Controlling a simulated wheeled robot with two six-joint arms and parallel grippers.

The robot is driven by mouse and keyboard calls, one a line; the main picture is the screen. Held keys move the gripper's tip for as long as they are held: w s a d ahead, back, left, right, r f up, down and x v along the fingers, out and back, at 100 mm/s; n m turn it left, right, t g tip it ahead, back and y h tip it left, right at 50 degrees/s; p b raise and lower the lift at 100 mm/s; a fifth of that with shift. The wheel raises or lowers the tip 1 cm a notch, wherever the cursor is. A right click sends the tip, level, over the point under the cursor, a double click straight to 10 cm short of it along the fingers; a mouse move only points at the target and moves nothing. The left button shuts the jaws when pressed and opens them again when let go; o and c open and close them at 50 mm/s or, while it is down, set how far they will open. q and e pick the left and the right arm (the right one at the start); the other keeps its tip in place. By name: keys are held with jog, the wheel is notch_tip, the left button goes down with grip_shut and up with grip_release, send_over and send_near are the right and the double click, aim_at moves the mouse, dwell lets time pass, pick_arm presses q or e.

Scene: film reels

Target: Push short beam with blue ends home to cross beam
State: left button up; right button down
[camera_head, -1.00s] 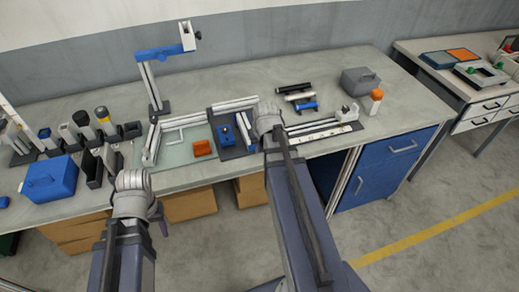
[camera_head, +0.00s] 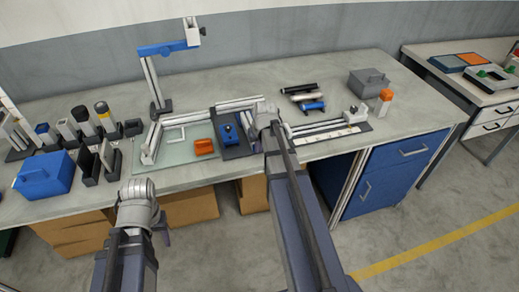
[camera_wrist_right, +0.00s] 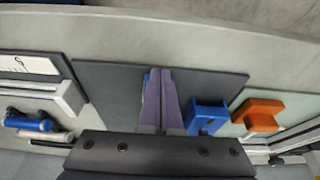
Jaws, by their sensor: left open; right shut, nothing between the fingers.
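My right gripper (camera_head: 266,112) is over the dark mat (camera_head: 236,151) on the bench. In the right wrist view its purple fingers (camera_wrist_right: 161,98) are together and empty, low over the mat (camera_wrist_right: 104,84). A blue sliver (camera_wrist_right: 147,81) shows beside them; I cannot tell whether it is an end of the short beam. The short beam is otherwise not clearly seen, perhaps hidden by my gripper. Pale beams (camera_head: 238,102) lie along the mat's back edge; I cannot tell which is the cross beam. My left gripper (camera_head: 160,226) is open and empty in front of the bench.
A stand with a blue arm (camera_head: 162,48) rises behind.

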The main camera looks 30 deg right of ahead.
jog(key=w, duration=0.2)
jog(key=w+d, duration=0.1)
jog(key=w, duration=0.3)
jog(key=shift+w+d, duration=0.2)
jog(key=shift+d, duration=0.05)
jog(key=shift+s, duration=0.1)
jog(key=shift+s+a, duration=0.2)
jog(key=shift+s, duration=0.25)
jog(key=s, duration=0.2)
jog(key=s+a, duration=0.1)
jog(key=shift+s, duration=0.4)
pick_arm(q)
notch_tip(320, 180, up, 10)
jog(key=p, duration=0.9)
jog(key=shift+s+d+f+p, duration=0.2)
jog(key=shift+s+d+p, duration=0.1)
jog(key=shift+d, duration=0.05)
pick_arm(e)
jog(key=v, duration=0.9)
jog(key=shift+w+d+r, duration=0.15)
jog(key=shift+r, duration=0.35)
